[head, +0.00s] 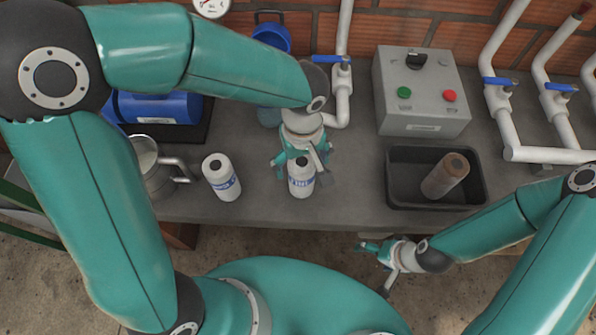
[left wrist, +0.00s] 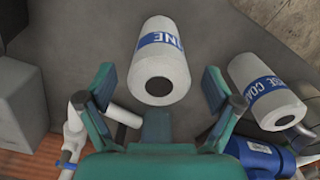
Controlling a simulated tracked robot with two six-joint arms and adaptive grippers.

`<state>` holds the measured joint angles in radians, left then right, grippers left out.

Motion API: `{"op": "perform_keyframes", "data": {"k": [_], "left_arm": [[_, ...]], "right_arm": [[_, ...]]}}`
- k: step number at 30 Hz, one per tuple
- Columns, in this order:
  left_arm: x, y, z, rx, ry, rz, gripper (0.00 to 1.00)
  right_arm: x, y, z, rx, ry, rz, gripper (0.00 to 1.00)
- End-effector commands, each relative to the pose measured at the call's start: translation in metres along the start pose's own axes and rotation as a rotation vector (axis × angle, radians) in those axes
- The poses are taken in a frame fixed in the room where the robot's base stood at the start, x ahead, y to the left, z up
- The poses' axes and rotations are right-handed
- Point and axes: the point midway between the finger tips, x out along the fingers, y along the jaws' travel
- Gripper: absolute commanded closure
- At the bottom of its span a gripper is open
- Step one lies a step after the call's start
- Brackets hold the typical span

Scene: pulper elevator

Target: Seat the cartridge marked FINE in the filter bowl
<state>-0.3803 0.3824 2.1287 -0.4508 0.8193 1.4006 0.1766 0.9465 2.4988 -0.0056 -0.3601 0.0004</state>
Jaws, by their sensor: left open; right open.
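The white FINE cartridge (head: 301,180) stands upright near the bench's front edge, with a blue label band and a dark hole in its top. In the left wrist view the cartridge (left wrist: 160,70) lies between the spread fingers, its label reading "INE". My left gripper (head: 301,160) is open above and around its top; contact cannot be told. The COARSE cartridge (head: 221,180) stands to the left, and also shows in the left wrist view (left wrist: 265,90). My right gripper (head: 376,263) is open and empty, in front of the bench.
A black tray (head: 398,175) holding a brown cartridge (head: 445,175) is at right. A grey control box (head: 425,118) stands behind it. A metal jug (head: 155,178) and blue machine (head: 160,108) are at left. White pipes (head: 505,130) rise behind. Bench between FINE cartridge and tray is clear.

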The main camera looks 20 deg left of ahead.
Motion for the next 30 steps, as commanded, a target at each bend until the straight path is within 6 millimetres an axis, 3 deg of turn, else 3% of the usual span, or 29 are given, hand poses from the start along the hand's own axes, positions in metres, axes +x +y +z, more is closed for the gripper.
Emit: {"op": "perform_keyframes", "data": {"k": [8,23,30], "left_arm": [[0.0031,0.0003,-0.0002,0.0,0.001,0.001,0.11],[0.0027,0.0004,-0.0002,0.0,0.001,0.001,0.94],[0.0022,0.0005,-0.0003,0.0,0.001,0.002,0.94]], "right_arm": [[0.0,0.0,0.0001,0.0,0.0,0.0,0.1],[-0.0001,0.0,0.0001,0.0,0.0,0.0,0.1],[-0.0001,-0.0001,0.0,0.0,0.0,0.0,0.1]]}}
